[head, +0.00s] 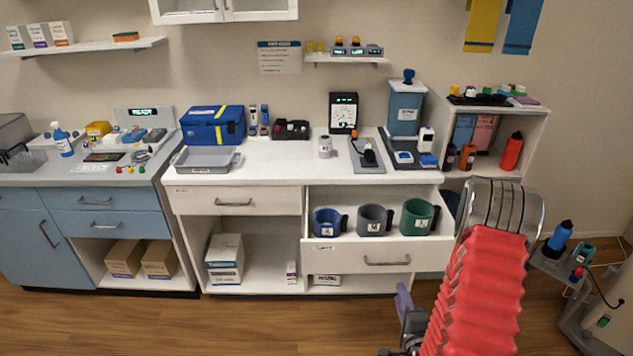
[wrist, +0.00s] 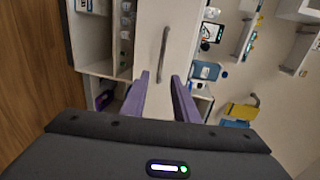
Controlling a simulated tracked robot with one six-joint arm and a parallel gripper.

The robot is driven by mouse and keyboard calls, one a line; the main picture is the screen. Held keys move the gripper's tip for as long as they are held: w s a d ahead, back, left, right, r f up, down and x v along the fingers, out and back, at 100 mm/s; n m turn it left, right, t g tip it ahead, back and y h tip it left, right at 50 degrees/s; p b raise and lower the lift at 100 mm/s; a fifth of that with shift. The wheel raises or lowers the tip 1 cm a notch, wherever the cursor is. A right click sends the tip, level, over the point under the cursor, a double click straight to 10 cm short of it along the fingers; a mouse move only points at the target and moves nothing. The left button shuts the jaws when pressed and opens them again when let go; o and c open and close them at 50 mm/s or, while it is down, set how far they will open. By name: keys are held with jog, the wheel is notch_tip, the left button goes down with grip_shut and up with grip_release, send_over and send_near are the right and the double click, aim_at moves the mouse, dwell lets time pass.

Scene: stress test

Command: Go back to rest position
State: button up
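My gripper (head: 405,312) is low at the front right in the head view, partly behind my red arm sleeve. In the wrist view my gripper (wrist: 163,80) shows two purple fingers spread apart with nothing between them. A white drawer (head: 345,257) with a metal handle stands pulled out from the bench. A handle on a white front (wrist: 149,55) lies beyond the fingertips in the wrist view, apart from them. A blue mug (head: 326,222), a grey mug (head: 374,220) and a green mug (head: 417,217) stand upright in the open drawer.
The white bench (head: 270,168) carries a blue bag (head: 212,125), a grey tray (head: 205,160) and other items. A small side stand (head: 565,270) with bottles is right of my arm. The wood floor (head: 200,325) in front is clear.

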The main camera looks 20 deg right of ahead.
jog(key=s+a+f+n+g+y, duration=0.1)
jog(key=s+f+n+g, duration=0.25)
jog(key=f, duration=0.25)
jog(key=s+f+n+g+y, duration=0.1)
jog(key=s+f+n+g, duration=0.25)
jog(key=f, duration=0.25)
jog(key=s+a+r+n, duration=0.3)
jog(key=a+r, duration=0.4)
jog(key=r, duration=0.7)
jog(key=s+a+r+n+g+y, duration=0.1)
jog(key=s+a+r+n, duration=0.2)
jog(key=r, duration=1)
jog(key=s+a+r+n+g+y, duration=0.1)
jog(key=s+a+r+n, duration=0.2)
jog(key=a+r+n, duration=0.5)
jog(key=a+r, duration=0.4)
jog(key=r, duration=0.2)
jog(key=shift+s+a+r, duration=0.2)
jog(key=shift+s+r, duration=0.1)
